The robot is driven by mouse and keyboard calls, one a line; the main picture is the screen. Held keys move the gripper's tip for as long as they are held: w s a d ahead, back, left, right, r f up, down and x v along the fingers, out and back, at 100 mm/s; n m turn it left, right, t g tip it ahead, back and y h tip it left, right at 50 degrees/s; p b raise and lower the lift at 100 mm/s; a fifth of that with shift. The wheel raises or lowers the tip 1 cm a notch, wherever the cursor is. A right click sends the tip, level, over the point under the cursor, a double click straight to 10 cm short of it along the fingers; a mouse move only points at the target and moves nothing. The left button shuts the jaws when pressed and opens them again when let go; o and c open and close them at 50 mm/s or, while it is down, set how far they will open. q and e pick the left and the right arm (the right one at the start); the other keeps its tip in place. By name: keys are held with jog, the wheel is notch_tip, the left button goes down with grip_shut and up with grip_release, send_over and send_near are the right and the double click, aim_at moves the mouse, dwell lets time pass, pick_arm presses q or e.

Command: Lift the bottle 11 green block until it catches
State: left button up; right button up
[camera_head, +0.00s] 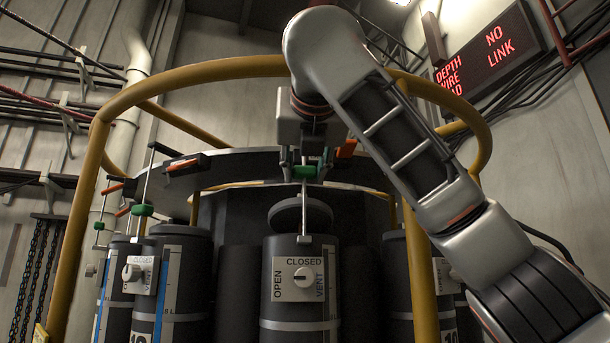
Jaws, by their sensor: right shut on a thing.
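The green block (305,172) is on a thin vertical rod above the middle dark bottle (300,315). This bottle has a plate (298,279) with a white knob, marked OPEN, CLOSED and VENT. Its number is not in view. Its round lid (298,213) stands tilted above the bottle's top, behind the rod. My right gripper (305,163) comes down from above and is shut on the green block, its fingers on either side. Part of the block is hidden by the fingers. My left gripper is not in view.
A yellow tubular ring (200,74) with uprights surrounds the bottles; my right arm crosses it. A dark disc (225,170) carries orange-tipped levers. A bottle to the left has its own green block (143,210). A red-lettered sign (490,50) hangs upper right.

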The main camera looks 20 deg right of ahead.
notch_tip(320, 180, up, 3)
jog(key=shift+r, duration=0.2)
dwell(0.5)
jog(key=o, duration=1.3)
jog(key=shift+o, duration=0.2)
jog(key=b+v, duration=0.4)
jog(key=v, duration=0.5)
